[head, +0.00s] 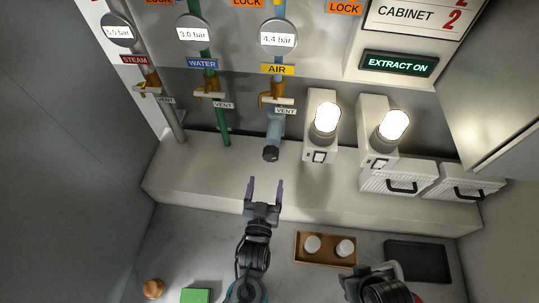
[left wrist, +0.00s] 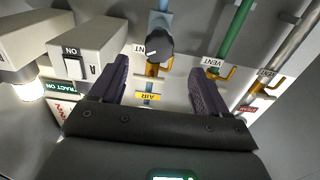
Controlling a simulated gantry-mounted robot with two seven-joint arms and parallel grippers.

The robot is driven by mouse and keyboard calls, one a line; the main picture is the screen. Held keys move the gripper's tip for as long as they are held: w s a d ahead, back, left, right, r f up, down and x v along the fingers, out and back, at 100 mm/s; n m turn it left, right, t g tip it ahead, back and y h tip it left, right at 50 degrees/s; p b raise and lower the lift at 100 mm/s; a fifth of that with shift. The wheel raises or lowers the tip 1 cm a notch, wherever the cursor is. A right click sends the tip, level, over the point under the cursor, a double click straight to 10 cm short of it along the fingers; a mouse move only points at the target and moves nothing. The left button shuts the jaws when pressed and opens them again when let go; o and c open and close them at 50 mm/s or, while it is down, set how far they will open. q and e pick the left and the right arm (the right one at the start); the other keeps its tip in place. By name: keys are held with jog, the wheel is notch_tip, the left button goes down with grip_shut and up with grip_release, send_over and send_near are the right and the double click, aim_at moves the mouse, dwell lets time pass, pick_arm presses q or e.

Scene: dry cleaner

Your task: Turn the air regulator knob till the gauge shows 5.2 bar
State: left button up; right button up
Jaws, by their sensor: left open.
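The air gauge (head: 278,38) reads 4.4 bar in the head view, above the yellow AIR label (head: 277,69). The dark air regulator knob (head: 271,154) sits at the lower end of the blue air pipe. It also shows in the left wrist view as a ribbed round knob (left wrist: 159,46) with a pale mark. My left gripper (head: 266,183) is open and empty, below the knob and apart from it. In the left wrist view its two fingers stand either side of the knob's line. My right gripper (head: 378,284) is at the bottom right; its fingertips are not clear.
Steam and water pipes stand left, with gauges reading 5.0 and 3.0 bar. Two lit lamp units (head: 321,130) stand right of the knob. White vented drawers (head: 398,178) are further right. A brown tray (head: 327,262) with two white round items and a black tray (head: 417,262) lie below.

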aim_at(270, 159)
pick_arm(q)
jog(key=w, duration=0.3)
jog(key=w+d, duration=0.1)
jog(key=w, duration=0.2)
jog(key=w+p, duration=0.1)
jog(key=w, duration=0.2)
jog(key=shift+w+d+r, duration=0.15)
jog(key=shift+w+r, duration=0.05)
jog(key=shift+w, duration=0.05)
jog(key=shift+w+d, duration=0.1)
jog(key=shift+w, duration=0.55)
jog(key=c, duration=1)
jog(key=shift+m+p, duration=0.35)
jog(key=shift+m, duration=0.05)
